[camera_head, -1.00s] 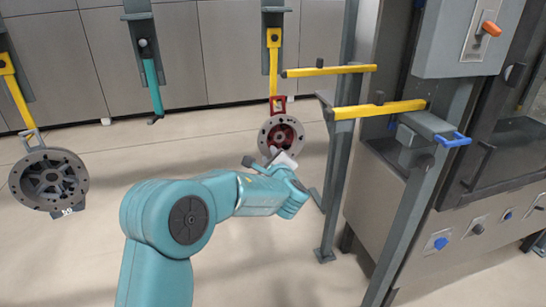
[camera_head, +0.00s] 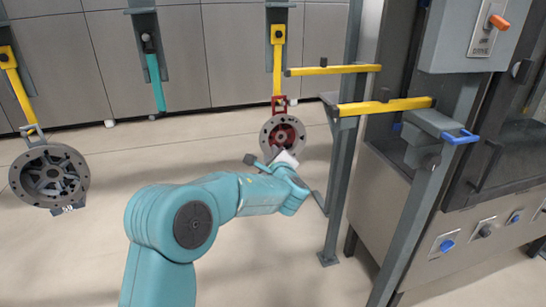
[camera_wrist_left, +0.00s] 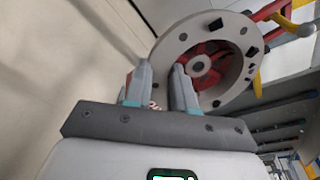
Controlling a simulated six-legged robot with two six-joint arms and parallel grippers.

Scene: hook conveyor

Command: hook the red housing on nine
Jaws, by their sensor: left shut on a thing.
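The red housing (camera_head: 283,136), a round grey-rimmed ring with a red centre and red bracket, is below a yellow hanger (camera_head: 277,55) in the head view. I cannot tell whether its bracket sits on the hook. My left gripper (camera_head: 285,158) is at the housing's lower edge, shut on it. In the left wrist view, the two fingers of the gripper (camera_wrist_left: 162,85) are at the near rim of the housing (camera_wrist_left: 222,48), with the contact partly hidden. No number nine is legible. My right gripper is not in view.
A grey housing (camera_head: 48,175) hangs from another yellow hanger (camera_head: 16,85) at left. A teal hook (camera_head: 155,80) hangs empty between them. Yellow bars (camera_head: 385,107) and a grey post (camera_head: 338,185) stand close right of the housing, before a machine (camera_head: 480,200).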

